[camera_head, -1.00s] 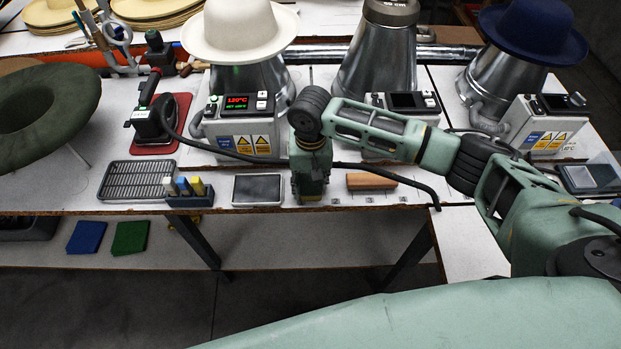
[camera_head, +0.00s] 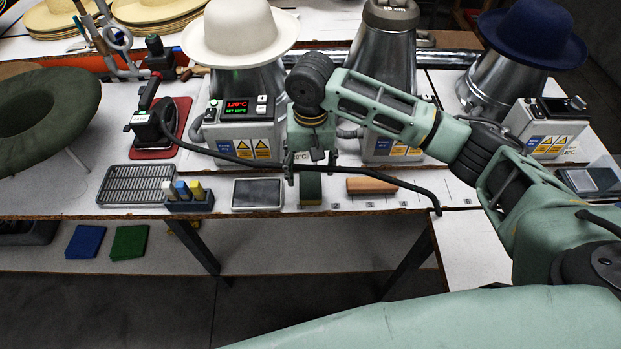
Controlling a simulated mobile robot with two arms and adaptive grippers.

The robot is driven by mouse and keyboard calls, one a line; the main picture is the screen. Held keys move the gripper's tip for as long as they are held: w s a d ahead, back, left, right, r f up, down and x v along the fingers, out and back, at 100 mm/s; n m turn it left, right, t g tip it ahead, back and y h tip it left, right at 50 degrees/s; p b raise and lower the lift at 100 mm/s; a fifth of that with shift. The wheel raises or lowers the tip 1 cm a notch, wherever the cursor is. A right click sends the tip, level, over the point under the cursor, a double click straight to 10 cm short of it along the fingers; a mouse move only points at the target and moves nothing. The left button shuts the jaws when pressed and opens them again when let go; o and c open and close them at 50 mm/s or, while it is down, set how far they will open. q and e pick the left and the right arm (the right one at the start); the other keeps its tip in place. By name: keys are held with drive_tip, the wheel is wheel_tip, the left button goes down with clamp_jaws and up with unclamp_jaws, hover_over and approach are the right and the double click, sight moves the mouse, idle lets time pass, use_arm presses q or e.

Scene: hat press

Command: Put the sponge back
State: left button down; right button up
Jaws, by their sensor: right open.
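A dark green block (camera_head: 311,187), which looks like the sponge, rests on the front part of the white bench, between a dark flat pad and a brown block. My right gripper (camera_head: 311,168) points down just above it. Its fingers are spread to either side, and it holds nothing. The gripper and a dark cable hide part of the block's top. My left gripper is not in view.
The dark cable (camera_head: 398,182) runs from the iron (camera_head: 148,122) across the bench. Left of the block are the dark pad (camera_head: 257,194), a holder with coloured sticks (camera_head: 189,202) and a grey rack (camera_head: 137,184). The brown block (camera_head: 371,185) lies right. Hat presses stand behind.

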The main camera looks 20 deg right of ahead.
sight(310, 185)
drive_tip(key=shift+r, duration=2.2)
